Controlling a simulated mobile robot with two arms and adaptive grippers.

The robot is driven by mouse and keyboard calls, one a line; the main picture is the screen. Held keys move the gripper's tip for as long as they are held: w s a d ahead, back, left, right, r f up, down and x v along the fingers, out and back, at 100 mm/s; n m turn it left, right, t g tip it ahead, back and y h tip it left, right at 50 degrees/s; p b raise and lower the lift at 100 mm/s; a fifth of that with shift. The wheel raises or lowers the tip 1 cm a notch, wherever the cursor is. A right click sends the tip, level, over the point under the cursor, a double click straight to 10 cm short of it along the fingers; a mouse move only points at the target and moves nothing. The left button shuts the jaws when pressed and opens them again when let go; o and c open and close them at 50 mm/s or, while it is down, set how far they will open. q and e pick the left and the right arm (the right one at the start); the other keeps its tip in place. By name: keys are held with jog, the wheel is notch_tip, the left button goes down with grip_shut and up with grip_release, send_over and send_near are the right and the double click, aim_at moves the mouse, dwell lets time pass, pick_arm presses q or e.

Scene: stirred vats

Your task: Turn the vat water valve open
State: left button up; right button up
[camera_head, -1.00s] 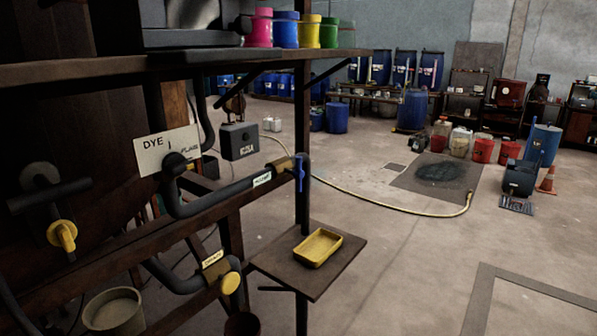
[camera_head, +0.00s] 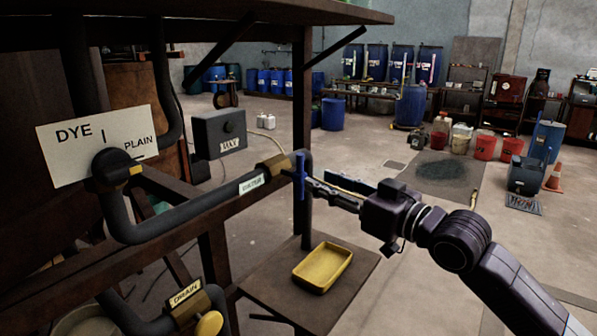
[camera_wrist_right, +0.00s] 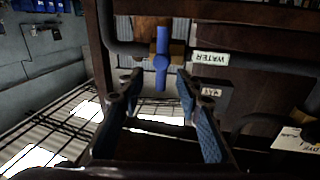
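The water valve has a blue lever handle (camera_head: 299,176) on a brass body (camera_head: 273,170), at the end of a dark pipe with a WATER label (camera_head: 251,184). The handle stands upright, across the pipe. In the right wrist view the blue handle (camera_wrist_right: 161,60) is ahead, in line with the gap between the fingers. My right gripper (camera_head: 318,178) reaches in from the right with its fingertips close to the handle. Its fingers (camera_wrist_right: 157,80) are apart with nothing clamped. Whether a finger touches the handle I cannot tell. My left gripper is not in view.
A DYE/PLAIN plate with a black knob (camera_head: 108,166) is at left. A yellow DRAIN valve handle (camera_head: 209,324) is low down. A yellow tray (camera_head: 323,267) sits on a small shelf (camera_head: 262,285) below the valve. A wooden post (camera_head: 302,100) stands behind the valve.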

aim_at(303, 173)
jog(key=shift+a+r, duration=0.25)
jog(key=shift+a, duration=0.05)
jog(key=shift+p+x, duration=0.45)
jog(key=shift+x, duration=0.7)
jog(key=x, duration=0.3)
jog(key=shift+w+a+p, duration=0.25)
jog(key=shift+p, duration=0.1)
jog(key=shift+w+a, duration=0.15)
jog(key=shift+w, duration=0.05)
jog(key=shift+w+a+f, duration=0.1)
jog(key=c, duration=0.7)
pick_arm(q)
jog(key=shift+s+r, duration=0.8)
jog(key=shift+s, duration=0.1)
pick_arm(e)
grip_shut()
